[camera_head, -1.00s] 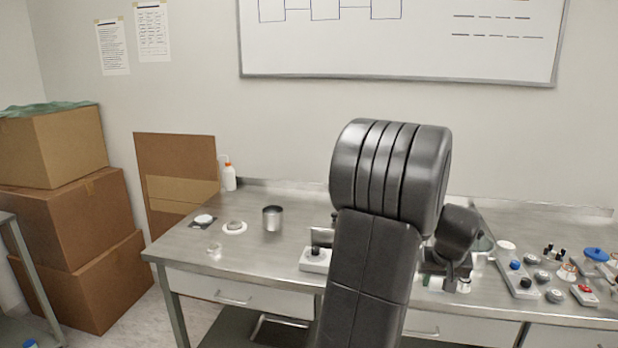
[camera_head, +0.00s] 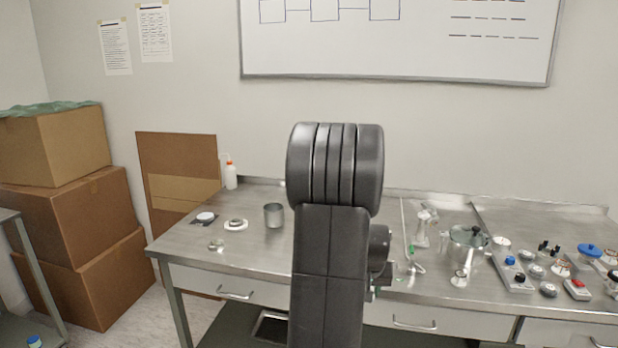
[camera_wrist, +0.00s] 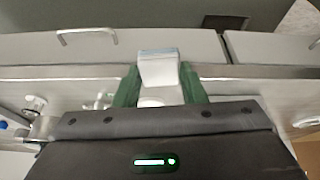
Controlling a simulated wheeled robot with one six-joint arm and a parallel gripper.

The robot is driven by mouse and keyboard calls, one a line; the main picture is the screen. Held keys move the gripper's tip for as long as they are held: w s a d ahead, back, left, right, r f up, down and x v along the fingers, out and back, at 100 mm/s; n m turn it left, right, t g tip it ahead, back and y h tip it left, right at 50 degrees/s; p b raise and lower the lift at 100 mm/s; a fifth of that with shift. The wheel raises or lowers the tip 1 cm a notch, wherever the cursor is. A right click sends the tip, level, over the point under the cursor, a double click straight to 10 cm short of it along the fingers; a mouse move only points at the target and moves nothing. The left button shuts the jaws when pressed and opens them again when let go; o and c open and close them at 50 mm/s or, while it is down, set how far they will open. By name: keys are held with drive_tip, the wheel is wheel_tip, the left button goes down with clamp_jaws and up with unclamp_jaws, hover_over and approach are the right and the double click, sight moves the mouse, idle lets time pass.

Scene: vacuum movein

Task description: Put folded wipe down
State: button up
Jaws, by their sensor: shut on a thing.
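My gripper (camera_wrist: 158,88) shows in the wrist view with its two green fingers shut on the folded wipe (camera_wrist: 158,68). The wipe is a small white pad with a pale blue edge, held between the fingers near the front edge of the steel bench (camera_wrist: 230,90). Whether the wipe touches the bench cannot be told. In the head view my own arm covers most of the gripper, and the wipe is hidden. The bench (camera_head: 200,255) runs across the head view.
A metal cup (camera_head: 273,216), a white round dish (camera_head: 236,225) and a white bottle (camera_head: 230,176) stand on the left of the bench. A glass vessel (camera_head: 466,245) and several small fittings crowd the right. Cardboard boxes (camera_head: 75,220) stack at the left.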

drive_tip(key=a+f+n, duration=0.1)
drive_tip(key=a+f, duration=0.1)
drive_tip(key=a, duration=0.5)
drive_tip(key=a+f+n, duration=0.1)
drive_tip(key=a+f, duration=0.2)
drive_tip(key=a, duration=0.5)
drive_tip(key=shift+y, duration=0.4)
drive_tip(key=shift+a+x, duration=0.15)
drive_tip(key=shift+x, duration=1.15)
drive_tip(key=shift+a+x, duration=0.1)
drive_tip(key=shift+x, duration=1.15)
